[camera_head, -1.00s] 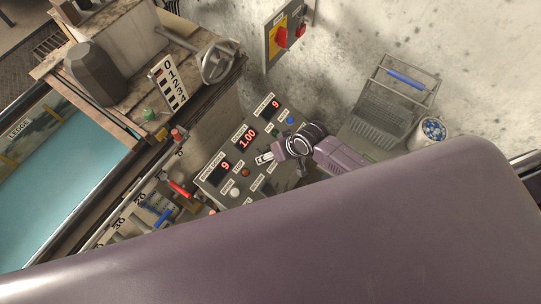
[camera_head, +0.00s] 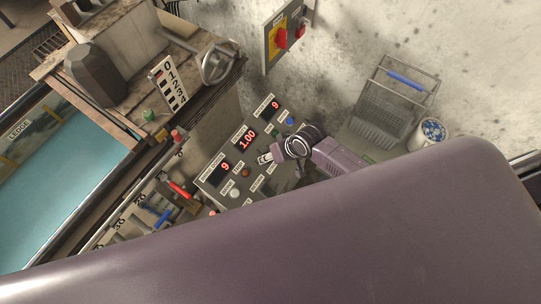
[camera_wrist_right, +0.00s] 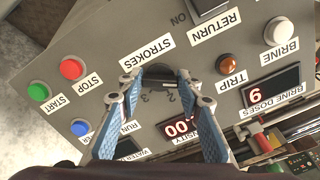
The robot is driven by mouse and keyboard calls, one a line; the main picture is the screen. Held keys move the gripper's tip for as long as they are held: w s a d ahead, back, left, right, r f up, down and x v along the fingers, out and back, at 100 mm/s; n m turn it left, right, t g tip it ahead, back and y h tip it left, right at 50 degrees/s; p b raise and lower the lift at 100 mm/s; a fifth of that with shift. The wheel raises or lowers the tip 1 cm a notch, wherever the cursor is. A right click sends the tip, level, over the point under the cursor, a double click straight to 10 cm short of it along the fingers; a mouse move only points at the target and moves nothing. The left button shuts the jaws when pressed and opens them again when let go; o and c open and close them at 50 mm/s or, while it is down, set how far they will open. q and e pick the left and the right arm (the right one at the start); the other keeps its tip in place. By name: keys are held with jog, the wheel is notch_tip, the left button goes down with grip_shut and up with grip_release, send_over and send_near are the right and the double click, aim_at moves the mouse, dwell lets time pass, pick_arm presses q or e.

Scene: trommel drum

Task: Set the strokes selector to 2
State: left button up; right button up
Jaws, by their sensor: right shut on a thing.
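The control panel (camera_head: 207,184) with lit red displays stands below the middle of the head view. My right gripper (camera_head: 263,159) is over it. In the right wrist view the panel is upside down, and the STROKES label (camera_wrist_right: 146,55) sits beside the dark, round strokes selector (camera_wrist_right: 155,71). The two blue fingers of my right gripper (camera_wrist_right: 163,88) straddle the selector and are shut on it. Small numerals, seemingly 2 and 3, show between the fingers. Fingers hide part of the dial, and I cannot tell which number the selector points to. My left gripper is not in view.
Near the selector are a red STOP button (camera_wrist_right: 72,69), a green START button (camera_wrist_right: 39,91), a blue button (camera_wrist_right: 80,127), a brown TRIP button (camera_wrist_right: 228,64) and a white BRINE button (camera_wrist_right: 278,31). A wire basket (camera_head: 388,105) stands on the floor at the right.

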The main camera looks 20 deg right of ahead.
jog(key=shift+r+m+p, duration=0.25)
jog(key=shift+m+p, duration=0.85)
jog(key=shift+p, duration=0.2)
jog(key=m+p, duration=0.2)
jog(key=shift+m, duration=0.3)
jog(key=m+p, duration=0.3)
jog(key=shift+a+f, duration=0.1)
jog(key=shift+f+m+p, duration=0.1)
jog(key=shift+m+p, duration=0.7)
jog(key=shift+m, duration=1)
jog(key=o, duration=1.2)
jog(key=shift+c, duration=0.2)
